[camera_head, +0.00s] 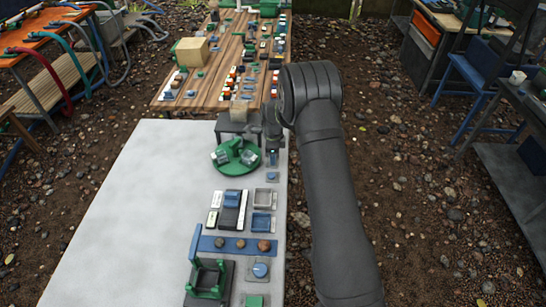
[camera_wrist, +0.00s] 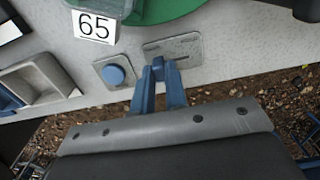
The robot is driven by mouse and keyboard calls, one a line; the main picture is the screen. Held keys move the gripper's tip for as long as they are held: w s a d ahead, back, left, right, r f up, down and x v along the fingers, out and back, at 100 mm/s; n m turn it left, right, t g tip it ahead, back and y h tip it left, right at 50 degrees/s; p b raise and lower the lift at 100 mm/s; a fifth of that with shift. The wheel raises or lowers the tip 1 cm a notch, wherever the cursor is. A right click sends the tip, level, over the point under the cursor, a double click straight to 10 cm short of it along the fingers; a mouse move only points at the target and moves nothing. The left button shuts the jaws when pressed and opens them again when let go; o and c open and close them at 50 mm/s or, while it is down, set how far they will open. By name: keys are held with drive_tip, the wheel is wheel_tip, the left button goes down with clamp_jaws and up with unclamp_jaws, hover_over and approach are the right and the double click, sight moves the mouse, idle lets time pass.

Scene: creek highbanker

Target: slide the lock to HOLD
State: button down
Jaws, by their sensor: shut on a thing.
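The lock is a small slider on a grey slotted plate (camera_wrist: 187,42) near the table edge in the wrist view. My gripper (camera_wrist: 158,68) has its two blue fingers brought together at the left part of this plate, shut on the slider's small knob. The fingers hide most of the knob. Bare slot shows to the right of the fingertips. No HOLD lettering is readable. In the head view my gripper (camera_head: 272,157) is a small blue shape at the right edge of the white table, beside the green turntable (camera_head: 225,168), and hides the lock.
A round blue button (camera_wrist: 115,75) on a grey plate sits just left of the fingers. A white card reading 65 (camera_wrist: 94,27) and a grey tray (camera_wrist: 42,80) lie farther left. The white table (camera_head: 130,210) is bare on its left side; gravel lies beyond its right edge.

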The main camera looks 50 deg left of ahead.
drive_tip(key=shift+w+a, duration=1.3)
drive_tip(key=c, duration=1.5)
unclamp_jaws()
wheel_tip(320, 180, up, 7)
drive_tip(key=shift+f, duration=0.1)
